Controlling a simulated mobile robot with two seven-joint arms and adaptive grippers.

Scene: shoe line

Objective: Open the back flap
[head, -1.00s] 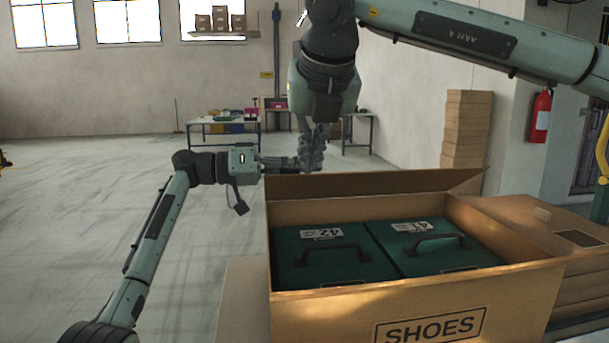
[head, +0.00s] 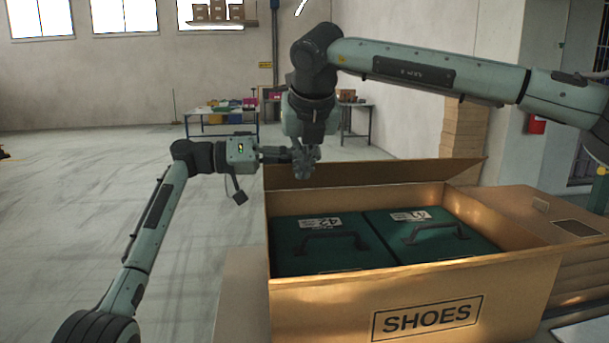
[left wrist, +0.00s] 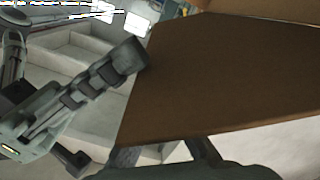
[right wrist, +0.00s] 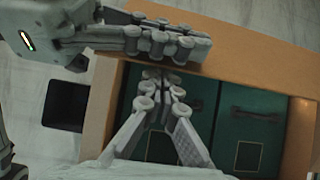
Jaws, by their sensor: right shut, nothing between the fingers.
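The back flap (head: 390,171) stands up along the far side of the shoe box (head: 420,285). It is the brown panel in the left wrist view (left wrist: 220,80). My right gripper (head: 303,172) points down at the flap's left part and is shut with nothing held; its fingers come together in the right wrist view (right wrist: 162,92). My left gripper (head: 283,153) reaches in from the left, just above the flap's left top edge and beside the right gripper. Its fingers in the right wrist view (right wrist: 165,42) lie along the box edge. Its opening is unclear, and contact with the flap cannot be told.
Two green shoe boxes (head: 315,248) (head: 430,232) with handles lie inside the box. The right flap (head: 520,208) is folded outward. Open floor (head: 80,220) lies to the left. A table (head: 225,118) and stacked cartons (head: 463,140) stand behind.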

